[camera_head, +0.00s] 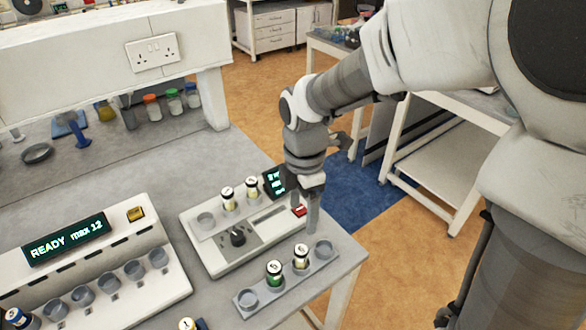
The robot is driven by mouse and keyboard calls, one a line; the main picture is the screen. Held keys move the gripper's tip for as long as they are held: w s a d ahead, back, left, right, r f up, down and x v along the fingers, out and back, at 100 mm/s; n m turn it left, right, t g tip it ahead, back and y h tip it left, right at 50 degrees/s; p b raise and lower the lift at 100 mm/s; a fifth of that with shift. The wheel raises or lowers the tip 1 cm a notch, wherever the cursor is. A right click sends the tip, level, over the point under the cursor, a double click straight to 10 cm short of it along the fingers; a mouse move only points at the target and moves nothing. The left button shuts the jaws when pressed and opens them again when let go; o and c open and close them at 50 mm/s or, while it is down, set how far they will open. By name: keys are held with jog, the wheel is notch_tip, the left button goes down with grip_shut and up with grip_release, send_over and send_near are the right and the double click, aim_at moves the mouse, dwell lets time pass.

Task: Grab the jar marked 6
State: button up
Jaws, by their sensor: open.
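Several small capped jars stand upright, with lid marks too small to read surely, so I cannot tell which is 6. A jar with a green body (274,274) and a jar with a pale yellow body (301,258) stand in the grey rack (328,262) at the table's front right corner. Two more jars, one left (228,199) and one right (252,188), stand at the back of the white device (222,262). My gripper (307,208) points down, open and empty, over the device's right end, behind and apart from the rack jars. Its fingers partly overlap in view.
The device carries a black knob (237,236) and small screen (274,181). Another jar (187,324) shows at the bottom edge. The table ends just right of the rack.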

aim_at(301, 249)
notch_tip(301, 249, down, 11)
jog(key=shift+f+b, duration=0.15)
jog(key=shift+b, duration=0.7)
jog(key=shift+w+f+b, duration=0.15)
jog(key=shift+f+b, duration=0.3)
jog(key=shift+f, duration=2.5)
grip_shut()
